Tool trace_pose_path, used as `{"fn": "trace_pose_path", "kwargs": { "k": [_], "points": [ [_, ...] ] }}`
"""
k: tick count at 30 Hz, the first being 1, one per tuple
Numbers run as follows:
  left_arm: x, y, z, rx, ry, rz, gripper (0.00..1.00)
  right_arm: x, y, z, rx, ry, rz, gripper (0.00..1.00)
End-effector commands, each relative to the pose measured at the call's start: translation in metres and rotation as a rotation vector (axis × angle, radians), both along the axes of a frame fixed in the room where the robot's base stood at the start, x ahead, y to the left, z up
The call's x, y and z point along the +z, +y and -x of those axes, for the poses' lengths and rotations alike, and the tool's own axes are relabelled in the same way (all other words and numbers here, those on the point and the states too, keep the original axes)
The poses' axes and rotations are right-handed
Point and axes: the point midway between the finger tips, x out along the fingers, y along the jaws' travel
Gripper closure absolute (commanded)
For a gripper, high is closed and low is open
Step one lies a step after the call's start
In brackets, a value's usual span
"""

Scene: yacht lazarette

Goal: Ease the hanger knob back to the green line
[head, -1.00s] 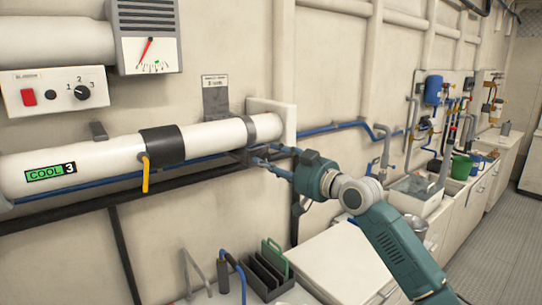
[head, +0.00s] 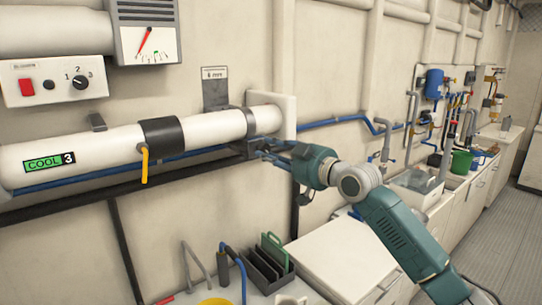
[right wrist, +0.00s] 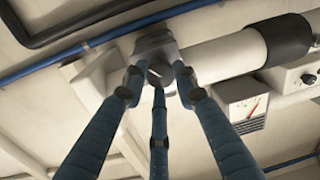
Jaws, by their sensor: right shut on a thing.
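The hanger knob (right wrist: 157,73) is a small dark round knob with a light mark. It sits under a grey bracket (right wrist: 154,43) on the white pipe, between the three blue fingers of my right gripper (right wrist: 158,84). In the head view the right gripper (head: 264,148) is shut on the knob below the pipe's right end; its fingers mostly hide the knob there. The dial gauge (head: 151,42) at upper left has a red needle leaning up and right, and green marks low on its face. A grey plate (head: 215,87) reads about "6 mm". My left gripper is out of view.
The white pipe (head: 98,148) carries a dark collar with a yellow lever (head: 145,165) and a "COOL 3" label. Blue and black pipes run beneath it. Below, a dark rack (head: 268,266) and a white cabinet (head: 330,250) stand under the arm.

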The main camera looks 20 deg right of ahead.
Motion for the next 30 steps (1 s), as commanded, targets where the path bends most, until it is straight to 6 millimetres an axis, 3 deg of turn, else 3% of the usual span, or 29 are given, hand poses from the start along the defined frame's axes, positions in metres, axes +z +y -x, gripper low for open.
{"fn": "trace_pose_path", "kwargs": {
  "k": [9, 10, 12, 23, 30],
  "points": [
    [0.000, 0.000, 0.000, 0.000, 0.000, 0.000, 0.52, -0.001, 0.000, 0.000, 0.000, -0.009, 0.032, 0.98],
    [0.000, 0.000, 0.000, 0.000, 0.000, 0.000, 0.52, -0.001, 0.000, 0.000, 0.000, -0.009, 0.031, 0.68],
    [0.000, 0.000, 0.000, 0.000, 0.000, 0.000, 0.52, -0.001, 0.000, 0.000, 0.000, -0.010, 0.031, 0.54],
    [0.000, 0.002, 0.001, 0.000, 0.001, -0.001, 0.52, -0.001, -0.002, 0.003, -0.001, -0.009, 0.030, 0.53],
    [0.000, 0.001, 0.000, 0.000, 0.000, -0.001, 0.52, -0.001, -0.019, 0.038, -0.002, -0.008, 0.034, 0.53]
  ]
}}
